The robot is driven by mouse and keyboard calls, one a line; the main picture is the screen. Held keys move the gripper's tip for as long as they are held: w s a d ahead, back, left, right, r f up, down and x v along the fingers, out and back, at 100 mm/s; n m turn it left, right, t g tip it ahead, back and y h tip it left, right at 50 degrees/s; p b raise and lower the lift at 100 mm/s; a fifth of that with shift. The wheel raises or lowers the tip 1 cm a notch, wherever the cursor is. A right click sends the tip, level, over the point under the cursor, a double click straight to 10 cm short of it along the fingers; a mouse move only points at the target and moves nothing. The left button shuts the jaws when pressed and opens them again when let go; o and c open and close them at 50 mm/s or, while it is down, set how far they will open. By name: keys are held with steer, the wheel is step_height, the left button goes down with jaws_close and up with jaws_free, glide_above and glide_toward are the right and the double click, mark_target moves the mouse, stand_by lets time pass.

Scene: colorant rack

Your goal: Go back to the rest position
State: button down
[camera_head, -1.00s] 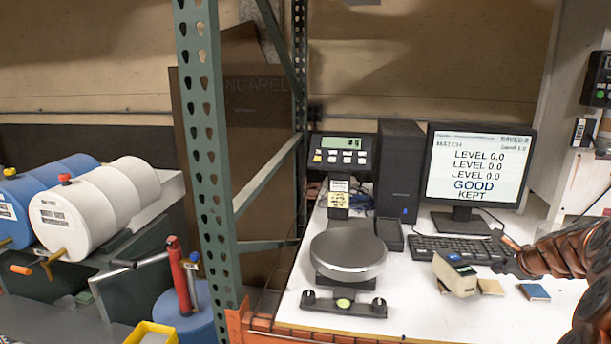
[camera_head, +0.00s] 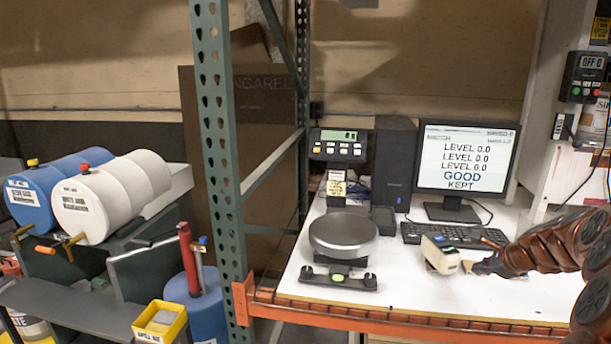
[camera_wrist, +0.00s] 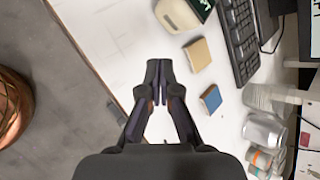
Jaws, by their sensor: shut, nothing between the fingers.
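My gripper (camera_head: 485,267) is at the right of the head view, low over the white bench (camera_head: 400,292), just right of a beige handheld device (camera_head: 441,255). In the wrist view my gripper (camera_wrist: 160,78) is shut and empty, with its fingertips together. The device (camera_wrist: 178,14) lies beyond the fingertips. A tan swatch (camera_wrist: 198,55) and a blue swatch (camera_wrist: 210,99) lie to the right of the fingers, apart from them. In the head view my arm hides the blue swatch.
A scale (camera_head: 343,235), keyboard (camera_head: 455,234) and monitor (camera_head: 466,160) stand on the bench. A green rack post (camera_head: 219,160) rises at its left end. Cans (camera_wrist: 265,131) stand at the right of the wrist view. Open floor (camera_wrist: 50,90) lies left of the bench edge.

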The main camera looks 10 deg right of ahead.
steer(key=s+a+r+n+g+y, duration=0.1)
steer(key=a+n, duration=0.2)
steer(key=a, duration=0.6)
steer(key=s+a+r+n+g+y, duration=0.15)
steer(key=a+n, duration=0.25)
steer(key=a, duration=0.4)
steer(key=s+a+n+g, duration=0.3)
steer(key=s+a+n, duration=0.4)
steer(key=s+a, duration=0.5)
steer(key=s+a+f+n+g+h, duration=0.1)
steer(key=s+n, duration=0.3)
steer(key=s, duration=0.4)
steer(key=s+a+f+n+g, duration=0.1)
steer(key=s+a+n, duration=0.3)
steer(key=s, duration=0.4)
steer(key=s+a+f+n+g+h, duration=0.1)
steer(key=s+a+n+g, duration=0.1)
steer(key=s, duration=0.6)
steer(key=shift+s+a+f+n+g+h, duration=0.25)
steer(key=shift+f+n+g+h, duration=0.15)
steer(key=shift+n, duration=0.5)
